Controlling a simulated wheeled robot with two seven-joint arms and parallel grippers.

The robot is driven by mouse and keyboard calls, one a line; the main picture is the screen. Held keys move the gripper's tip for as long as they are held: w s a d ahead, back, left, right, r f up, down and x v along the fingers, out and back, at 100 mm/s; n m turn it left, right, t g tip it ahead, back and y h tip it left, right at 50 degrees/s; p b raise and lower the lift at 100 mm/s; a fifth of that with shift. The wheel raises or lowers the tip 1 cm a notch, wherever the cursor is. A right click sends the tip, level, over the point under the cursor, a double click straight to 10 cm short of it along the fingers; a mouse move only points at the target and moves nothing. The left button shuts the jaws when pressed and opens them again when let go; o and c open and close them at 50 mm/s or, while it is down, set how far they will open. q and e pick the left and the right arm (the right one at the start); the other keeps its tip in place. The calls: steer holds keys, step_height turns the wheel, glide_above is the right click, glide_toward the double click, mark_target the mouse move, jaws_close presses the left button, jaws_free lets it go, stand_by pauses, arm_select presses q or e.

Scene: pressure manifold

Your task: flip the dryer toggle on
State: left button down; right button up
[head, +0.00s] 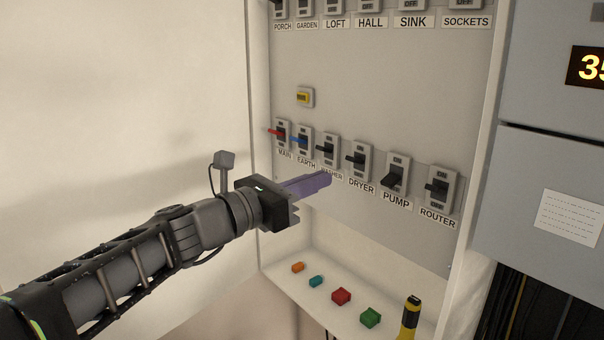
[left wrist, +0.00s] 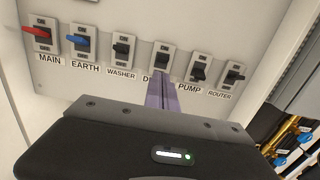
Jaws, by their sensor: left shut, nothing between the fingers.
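The dryer toggle (head: 357,159) is a black lever on a grey plate in the lower switch row, above the label DRYER. It also shows in the left wrist view (left wrist: 162,62), straight ahead of the fingers. My left gripper (head: 328,178) has purple fingers, shut with nothing between them. In the head view its tips are left of and slightly below the dryer toggle, over part of the WASHER label. In the left wrist view the fingers (left wrist: 162,90) hide part of the DRYER label. I cannot tell whether the tips touch the panel. My right gripper is not in view.
Neighbouring switches are the washer (head: 328,148) on the left and the pump (head: 395,178) on the right. A yellow switch (head: 305,97) sits above the row. A shelf below holds several coloured blocks, including a red one (head: 341,296), and a yellow-black cylinder (head: 410,318).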

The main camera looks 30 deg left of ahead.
arm_select(q)
steer(key=s+r, duration=0.1)
steer(key=s+a+r, duration=0.1)
steer(key=s, duration=0.1)
steer(key=shift+r, duration=0.35)
steer(key=shift+d, duration=0.1)
